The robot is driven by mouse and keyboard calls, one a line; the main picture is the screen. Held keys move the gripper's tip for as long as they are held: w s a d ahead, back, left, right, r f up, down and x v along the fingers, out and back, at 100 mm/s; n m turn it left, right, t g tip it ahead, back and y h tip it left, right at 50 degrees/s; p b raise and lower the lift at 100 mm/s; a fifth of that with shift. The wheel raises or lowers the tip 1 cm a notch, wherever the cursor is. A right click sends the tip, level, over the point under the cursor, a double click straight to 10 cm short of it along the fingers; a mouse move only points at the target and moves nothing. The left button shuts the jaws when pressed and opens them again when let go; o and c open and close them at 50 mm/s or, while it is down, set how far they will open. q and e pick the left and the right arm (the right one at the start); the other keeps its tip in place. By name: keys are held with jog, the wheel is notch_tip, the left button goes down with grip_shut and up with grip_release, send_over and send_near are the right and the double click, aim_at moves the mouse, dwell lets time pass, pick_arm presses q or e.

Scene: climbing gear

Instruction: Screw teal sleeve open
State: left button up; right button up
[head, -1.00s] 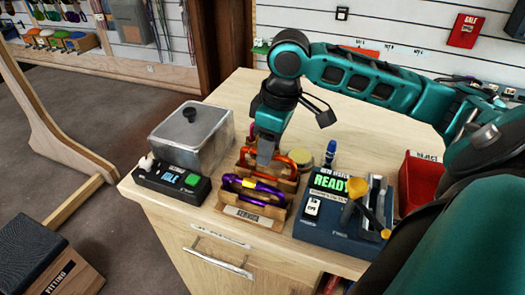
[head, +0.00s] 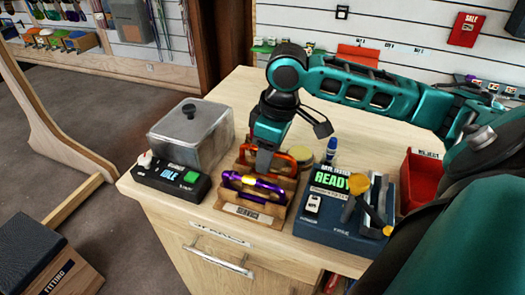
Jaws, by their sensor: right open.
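A stepped wooden rack (head: 224,196) with a label on its front stands on the bench and holds several carabiners. The front one (head: 270,190) is purple with a yellow sleeve. Behind it are a red-orange one (head: 238,163) and an orange one (head: 300,154). I cannot make out a teal sleeve; my right gripper covers part of the rack. My right gripper (head: 264,168) points down over the middle of the rack, open, its fingertips close to the carabiners behind the purple one. Whether it touches one I cannot tell. My left gripper is not in view.
Left of the rack are a black box (head: 172,181) reading IDLE and a grey lidded container (head: 190,138). Right of it are a blue tester (head: 340,225) reading READY, with a lever, and a red bin (head: 422,180). A blue marker (head: 331,150) stands behind the tester.

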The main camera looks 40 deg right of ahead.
jog(key=shift+w+d+p, duration=0.3)
jog(key=shift+d+p, duration=0.05)
jog(key=shift+d, duration=0.2)
jog(key=shift+r, duration=0.15)
jog(key=shift+r, duration=1.3)
jog(key=shift+a, duration=0.1)
jog(key=shift+s+a, duration=0.3)
jog(key=shift+a, duration=0.2)
